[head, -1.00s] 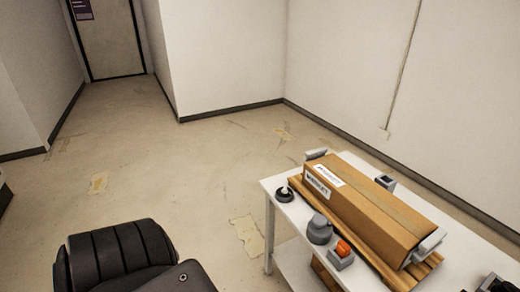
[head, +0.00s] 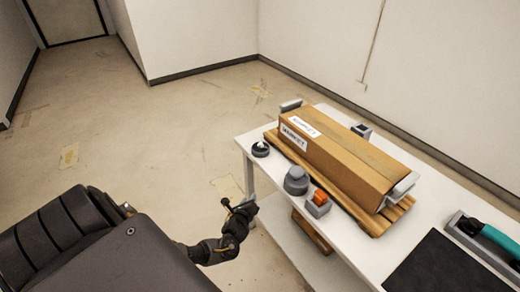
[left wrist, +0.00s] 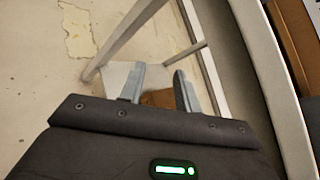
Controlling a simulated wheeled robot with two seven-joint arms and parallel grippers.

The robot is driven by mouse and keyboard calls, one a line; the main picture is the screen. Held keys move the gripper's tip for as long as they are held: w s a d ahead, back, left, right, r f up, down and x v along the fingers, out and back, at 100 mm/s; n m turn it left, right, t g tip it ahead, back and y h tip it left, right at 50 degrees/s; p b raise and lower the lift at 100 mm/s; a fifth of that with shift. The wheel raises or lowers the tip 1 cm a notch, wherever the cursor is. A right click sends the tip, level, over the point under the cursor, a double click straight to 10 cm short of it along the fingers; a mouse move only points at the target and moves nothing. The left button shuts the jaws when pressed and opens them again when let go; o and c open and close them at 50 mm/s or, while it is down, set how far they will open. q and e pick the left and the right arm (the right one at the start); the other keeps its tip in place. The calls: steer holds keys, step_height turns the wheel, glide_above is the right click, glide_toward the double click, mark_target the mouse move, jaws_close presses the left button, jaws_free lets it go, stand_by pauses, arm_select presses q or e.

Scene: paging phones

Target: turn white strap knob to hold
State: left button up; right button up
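A small dark round knob with a white top (head: 260,148) sits at the near left corner of the white table (head: 385,262); I take it as the white strap knob, but its setting is too small to read. A larger grey knob (head: 297,180) and a grey box with an orange switch (head: 318,203) stand to its right. My left gripper (head: 241,208) is beside the table's left edge, apart from the knob. In the left wrist view its fingers (left wrist: 160,86) are open and empty, over the floor and lower shelf. My right gripper is not in view.
A cardboard box (head: 345,160) lies on a wooden pallet (head: 370,219) behind the knobs, with grey end pieces. A black mat (head: 440,268) and a teal-handled tool (head: 497,240) are at the right. The floor (head: 150,130) left of the table is clear.

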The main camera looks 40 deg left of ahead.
mark_target(260, 146)
arm_select(q)
steer(key=w+a+r+m+t+y, duration=0.1)
steer(key=w+r+m+t, duration=0.2)
steer(key=r, duration=0.5)
steer(key=w+r+m+t+y, duration=0.1)
steer(key=w+r+m, duration=0.25)
steer(key=r, duration=0.45)
steer(key=shift+m, duration=0.25)
steer(key=x, duration=0.3)
steer(key=b+x, duration=0.1)
steer(key=x, duration=0.6)
steer(key=shift+a+f+b, duration=0.1)
steer(key=shift+a+b, duration=0.2)
steer(key=shift+a, duration=0.15)
steer(key=c, duration=0.7)
steer(key=shift+o, duration=0.2)
